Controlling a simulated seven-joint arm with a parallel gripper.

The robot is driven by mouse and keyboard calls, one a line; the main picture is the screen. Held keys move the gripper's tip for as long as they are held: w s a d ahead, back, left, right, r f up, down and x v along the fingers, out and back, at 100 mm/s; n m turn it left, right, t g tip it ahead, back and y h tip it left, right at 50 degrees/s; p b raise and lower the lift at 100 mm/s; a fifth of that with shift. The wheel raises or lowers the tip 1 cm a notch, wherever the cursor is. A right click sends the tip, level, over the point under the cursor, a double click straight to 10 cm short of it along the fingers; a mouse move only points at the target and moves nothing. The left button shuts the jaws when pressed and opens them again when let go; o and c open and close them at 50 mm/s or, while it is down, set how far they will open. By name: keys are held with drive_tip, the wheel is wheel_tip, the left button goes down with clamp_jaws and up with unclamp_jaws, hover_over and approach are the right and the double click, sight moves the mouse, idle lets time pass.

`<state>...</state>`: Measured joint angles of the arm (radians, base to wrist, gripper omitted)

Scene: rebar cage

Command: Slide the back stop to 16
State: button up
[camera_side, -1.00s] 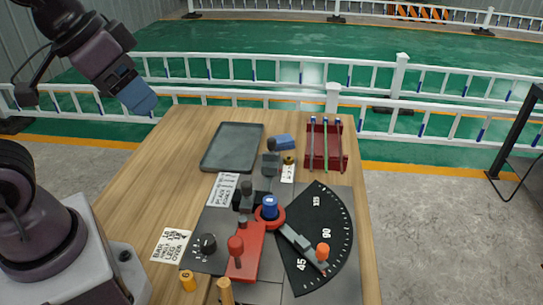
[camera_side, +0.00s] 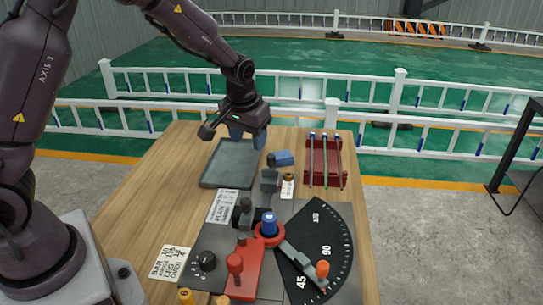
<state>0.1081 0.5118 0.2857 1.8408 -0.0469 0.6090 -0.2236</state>
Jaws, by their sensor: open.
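A dark grey block (camera_side: 270,181), which looks like the back stop, stands behind the bender's blue-topped post (camera_side: 268,223). A small white label (camera_side: 288,186) with a yellow and black piece at its top is just right of it. The stop's setting is too small to read. My gripper (camera_side: 248,138) is open and empty, its blue fingers pointing down over the far part of the grey tray (camera_side: 229,178). It is behind and left of the block, well apart from it.
A blue-and-grey piece (camera_side: 281,158) lies behind the block. A red rack (camera_side: 325,162) holds several bars at back right. The black angle dial (camera_side: 322,243), its orange-knobbed lever (camera_side: 303,262) and a red clamp (camera_side: 241,272) fill the front. Bare wood lies left.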

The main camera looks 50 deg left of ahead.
drive_tip(key=n+t, duration=0.1)
drive_tip(key=t, duration=0.1)
approach(272, 155)
wheel_tip(272, 155, up, 2)
drive_tip(key=s, duration=0.1)
drive_tip(key=shift+n+y, duration=0.3)
drive_tip(key=x, duration=0.8)
drive_tip(key=d+x, duration=0.1)
drive_tip(key=x, duration=0.3)
drive_tip(key=shift+w+a+f, duration=0.1)
drive_tip(key=shift+f, duration=0.15)
drive_tip(key=shift+c, duration=0.2)
